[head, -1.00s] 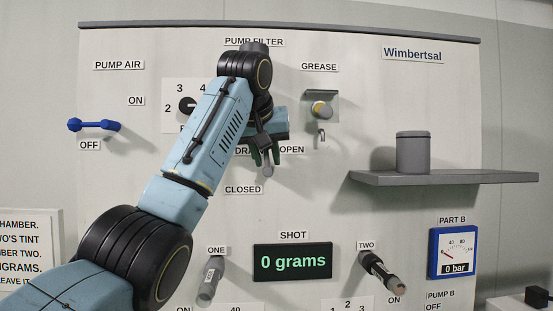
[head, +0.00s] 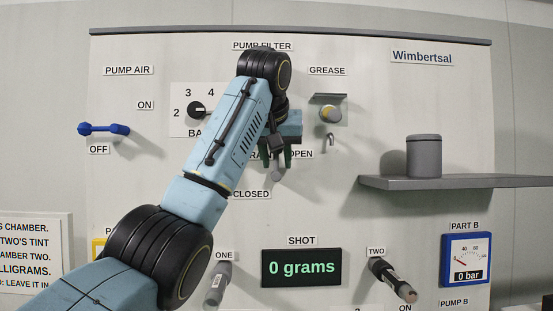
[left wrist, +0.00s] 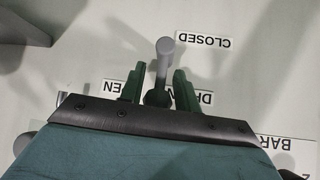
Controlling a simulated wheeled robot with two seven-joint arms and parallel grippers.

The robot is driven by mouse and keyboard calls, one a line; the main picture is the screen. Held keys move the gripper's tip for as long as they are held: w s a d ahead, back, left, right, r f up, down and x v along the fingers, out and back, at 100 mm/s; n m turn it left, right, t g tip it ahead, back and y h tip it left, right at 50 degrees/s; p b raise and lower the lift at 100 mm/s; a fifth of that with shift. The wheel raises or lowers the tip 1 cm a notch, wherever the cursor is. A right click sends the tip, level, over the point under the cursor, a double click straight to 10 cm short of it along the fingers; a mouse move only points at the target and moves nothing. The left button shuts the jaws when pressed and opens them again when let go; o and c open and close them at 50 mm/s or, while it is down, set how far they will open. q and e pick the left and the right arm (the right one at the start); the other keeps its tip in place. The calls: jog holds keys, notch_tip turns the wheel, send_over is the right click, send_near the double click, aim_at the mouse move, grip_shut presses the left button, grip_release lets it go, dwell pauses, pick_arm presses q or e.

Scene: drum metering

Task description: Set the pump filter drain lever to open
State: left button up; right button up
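The drain lever is a grey handle with a rounded end (head: 278,174) on the upper panel. It points down toward the CLOSED label (head: 251,194); the OPEN label (head: 300,154) is to its upper right. In the left wrist view the lever (left wrist: 163,62) stands between two green fingers, its end toward the CLOSED label (left wrist: 203,40). My left gripper (head: 277,158) is at the lever, and its fingers (left wrist: 158,88) are open on either side of it, with visible gaps. My arm hides part of the DRAIN label and the lever's mount in the head view. My right gripper is not in view.
A dial (head: 197,110) and the blue pump air lever (head: 104,129) are to the left. A grey shelf (head: 470,182) with a canister (head: 424,157) juts out at right. Handles ONE (head: 218,284) and TWO (head: 391,279) are below.

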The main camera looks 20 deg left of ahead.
pick_arm(q)
jog(key=b+v, duration=0.4)
jog(key=v, duration=0.9)
